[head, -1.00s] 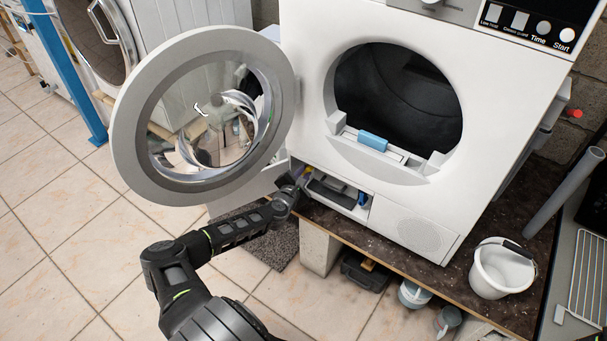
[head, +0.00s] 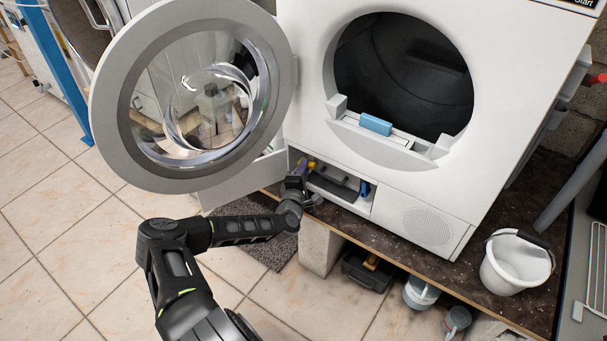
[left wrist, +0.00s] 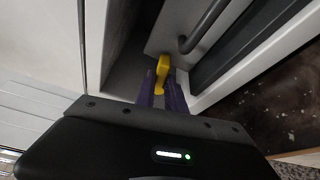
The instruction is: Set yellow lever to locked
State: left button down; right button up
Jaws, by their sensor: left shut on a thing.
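The yellow lever (left wrist: 162,70) sits in the lower compartment of the white dryer, and a small yellow part of it shows in the head view (head: 311,164). My left gripper (left wrist: 162,88) is shut on the lever, with its purple fingers on either side of it. In the head view the left gripper (head: 300,174) reaches into the left end of the open compartment (head: 376,207). The fingertips are partly hidden there. My right gripper is not in view.
The round dryer door (head: 110,110) stands open above and left of my arm. A blue lever (head: 365,188) is at the compartment's right side. A white bucket (head: 515,262) stands on the dark worktop (head: 440,268). A grey mat (head: 270,250) lies on the floor.

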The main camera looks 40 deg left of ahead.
pick_arm(q)
jog(key=shift+f+m+t+y+b, duration=0.25)
jog(key=shift+m+t+y+b, duration=0.05)
jog(key=shift+m+b, duration=0.5)
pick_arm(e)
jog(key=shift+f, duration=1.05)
pick_arm(q)
jog(key=c, duration=1.4)
grip_release()
jog(key=p+v, duration=0.1)
jog(key=v, duration=0.7)
jog(key=shift+p, duration=0.3)
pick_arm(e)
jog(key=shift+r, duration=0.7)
